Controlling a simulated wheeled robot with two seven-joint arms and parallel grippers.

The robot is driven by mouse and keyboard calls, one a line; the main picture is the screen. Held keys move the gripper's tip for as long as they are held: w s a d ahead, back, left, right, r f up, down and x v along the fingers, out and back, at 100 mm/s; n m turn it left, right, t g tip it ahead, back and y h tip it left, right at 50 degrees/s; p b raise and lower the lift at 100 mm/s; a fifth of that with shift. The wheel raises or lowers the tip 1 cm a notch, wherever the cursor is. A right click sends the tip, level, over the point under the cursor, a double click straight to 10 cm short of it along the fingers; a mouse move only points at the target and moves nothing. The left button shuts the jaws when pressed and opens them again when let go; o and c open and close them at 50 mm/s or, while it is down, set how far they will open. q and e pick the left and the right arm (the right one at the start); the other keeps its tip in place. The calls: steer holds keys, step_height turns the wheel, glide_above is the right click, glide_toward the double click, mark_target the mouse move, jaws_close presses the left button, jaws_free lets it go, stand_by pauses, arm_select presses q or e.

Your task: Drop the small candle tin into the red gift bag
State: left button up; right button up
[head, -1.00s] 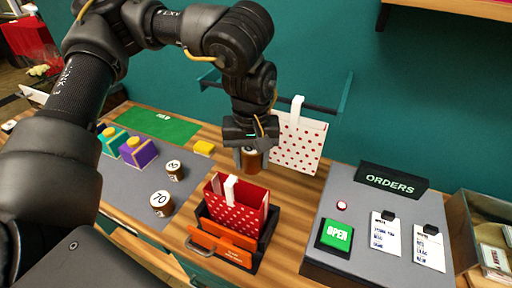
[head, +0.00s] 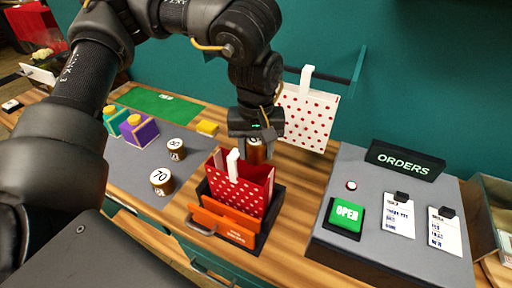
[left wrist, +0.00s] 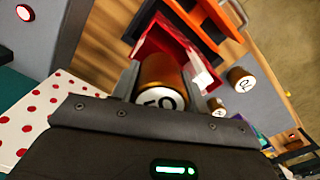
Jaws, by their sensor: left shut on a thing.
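My left gripper (head: 257,143) is shut on a small amber-brown candle tin (head: 257,154), just behind the rear edge of the red gift bag in the head view. The tin shows its white, numbered end in the left wrist view (left wrist: 163,80), between the fingers; the number is partly covered. The red gift bag (head: 240,192) has white dots and a white handle, and stands open in a black holder with an orange front. In the left wrist view the bag (left wrist: 160,38) lies just beyond the tin. My right gripper is not in view.
Two more tins, one marked 70 (head: 162,182) and a smaller-looking one (head: 176,148), stand on the grey mat left of the bag. A white bag with red dots (head: 308,115) hangs behind. The grey orders console (head: 345,185) stands at right.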

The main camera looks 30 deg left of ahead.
mark_target(254, 164)
arm_select(q)
step_height(254, 164, down, 3)
steer(key=shift+r+b, duration=0.15)
steer(key=shift+b, duration=0.85)
steer(key=shift+s+d+f+b, duration=0.15)
steer(key=shift+s+f+b, duration=0.45)
steer(key=shift+s+f, duration=0.25)
steer(key=shift+w+f, duration=0.15)
steer(key=shift+f, duration=0.05)
steer(key=shift+w+f, duration=0.2)
steer(key=shift+w, duration=0.35)
steer(key=shift+c, duration=0.9)
steer(key=shift+w, duration=0.35)
steer(key=shift+c, duration=0.6)
steer(key=shift+s+r, duration=0.25)
steer(key=shift+s, duration=0.05)
steer(key=o, duration=1.3)
steer(key=shift+w, duration=0.1)
steer(key=shift+c, duration=0.2)
steer(key=shift+o, duration=0.8)
steer(key=shift+w, duration=0.1)
steer(key=shift+r, duration=0.1)
